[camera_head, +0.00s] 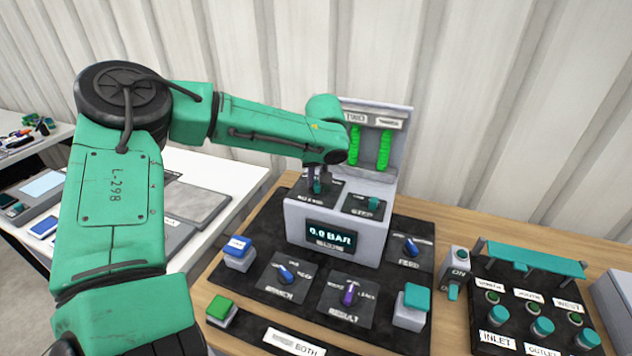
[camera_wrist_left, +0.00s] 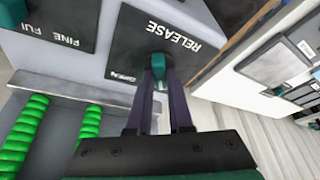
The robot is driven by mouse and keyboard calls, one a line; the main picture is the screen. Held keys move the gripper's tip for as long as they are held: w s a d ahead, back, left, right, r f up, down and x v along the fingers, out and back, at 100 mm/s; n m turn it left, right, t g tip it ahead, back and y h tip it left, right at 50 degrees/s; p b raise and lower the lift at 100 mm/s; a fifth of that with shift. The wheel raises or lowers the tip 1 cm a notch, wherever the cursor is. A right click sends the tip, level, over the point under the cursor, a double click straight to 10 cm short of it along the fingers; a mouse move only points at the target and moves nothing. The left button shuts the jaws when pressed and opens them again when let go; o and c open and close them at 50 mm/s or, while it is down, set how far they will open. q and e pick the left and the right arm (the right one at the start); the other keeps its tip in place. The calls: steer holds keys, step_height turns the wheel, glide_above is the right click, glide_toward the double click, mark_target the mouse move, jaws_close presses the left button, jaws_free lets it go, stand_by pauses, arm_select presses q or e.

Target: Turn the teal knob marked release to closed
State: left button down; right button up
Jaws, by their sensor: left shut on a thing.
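The teal release knob (camera_wrist_left: 158,66) sits on a dark plate (camera_wrist_left: 190,30) marked RELEASE, with an OPEN label at the plate's edge, in the left wrist view. My left gripper (camera_wrist_left: 158,75) is shut on the knob, one dark finger on each side. In the head view my left gripper (camera_head: 316,181) reaches down onto the top of the grey unit, and the knob is mostly hidden by it. Where the knob's pointer aims I cannot tell. My right gripper is not in view.
Beside it is another teal knob (camera_head: 373,202). The grey unit's display (camera_head: 331,237) reads 0.0 BAR. Green coils (camera_head: 383,150) stand behind. Blue knobs (camera_head: 286,273), a purple knob (camera_head: 349,293) and coloured buttons lie in front. A valve panel (camera_head: 530,300) is at the right.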

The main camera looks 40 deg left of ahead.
arm_select(q)
steer(key=shift+n, duration=0.4)
steer(key=c, duration=0.8)
jaws_free()
steer(key=shift+d, duration=0.1)
steer(key=b+v, duration=0.1)
steer(key=v, duration=1.3)
steer(key=shift+d+r, duration=0.1)
steer(key=shift+r, duration=0.15)
